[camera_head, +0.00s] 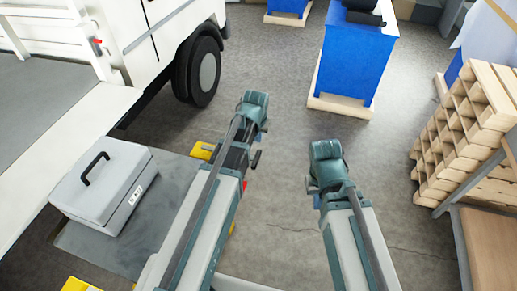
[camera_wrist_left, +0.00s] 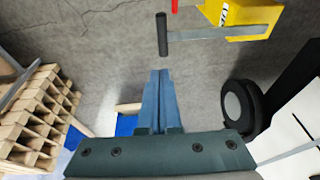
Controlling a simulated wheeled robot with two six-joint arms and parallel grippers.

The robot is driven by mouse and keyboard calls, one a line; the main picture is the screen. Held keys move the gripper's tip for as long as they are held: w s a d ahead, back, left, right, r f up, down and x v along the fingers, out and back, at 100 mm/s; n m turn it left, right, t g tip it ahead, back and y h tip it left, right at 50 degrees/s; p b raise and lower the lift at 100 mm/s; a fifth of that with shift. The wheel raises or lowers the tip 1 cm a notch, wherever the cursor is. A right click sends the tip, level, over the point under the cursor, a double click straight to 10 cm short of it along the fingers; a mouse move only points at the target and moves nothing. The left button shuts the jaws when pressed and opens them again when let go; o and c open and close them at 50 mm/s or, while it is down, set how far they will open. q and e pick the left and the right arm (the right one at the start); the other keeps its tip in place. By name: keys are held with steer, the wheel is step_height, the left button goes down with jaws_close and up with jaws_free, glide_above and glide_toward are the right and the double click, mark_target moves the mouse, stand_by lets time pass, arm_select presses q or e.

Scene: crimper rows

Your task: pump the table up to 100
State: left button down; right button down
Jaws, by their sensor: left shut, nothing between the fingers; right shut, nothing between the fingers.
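The lift table has a grey top (camera_head: 105,245) and yellow parts, one at its far corner (camera_head: 203,150). A light-grey case (camera_head: 105,180) with a black handle stands on it. The black grip of a lever (camera_head: 256,160) shows beside my left arm. In the left wrist view, the grip (camera_wrist_left: 162,35) sits on a grey bar (camera_wrist_left: 220,33) crossing a yellow body (camera_wrist_left: 240,12). My left gripper (camera_wrist_left: 160,72) is shut and empty, its tips just short of the grip in the picture. I cannot tell whether they touch. No height reading is legible.
A white truck (camera_head: 150,35) with a dark wheel (camera_head: 200,70) stands at the left. A blue cabinet (camera_head: 352,60) stands at the back. Stacked wooden pallets (camera_head: 465,130) and a bench (camera_head: 490,245) are at the right. The floor between is clear.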

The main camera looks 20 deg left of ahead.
arm_select(q)
steer(key=b, duration=1.2)
glide_toward(257, 157)
steer(key=x, duration=0.5)
steer(key=shift+w+d+f, duration=0.15)
steer(key=shift+w, duration=0.1)
steer(key=shift+f+b, duration=0.65)
steer(key=shift+b, duration=0.05)
steer(key=shift+r, duration=0.1)
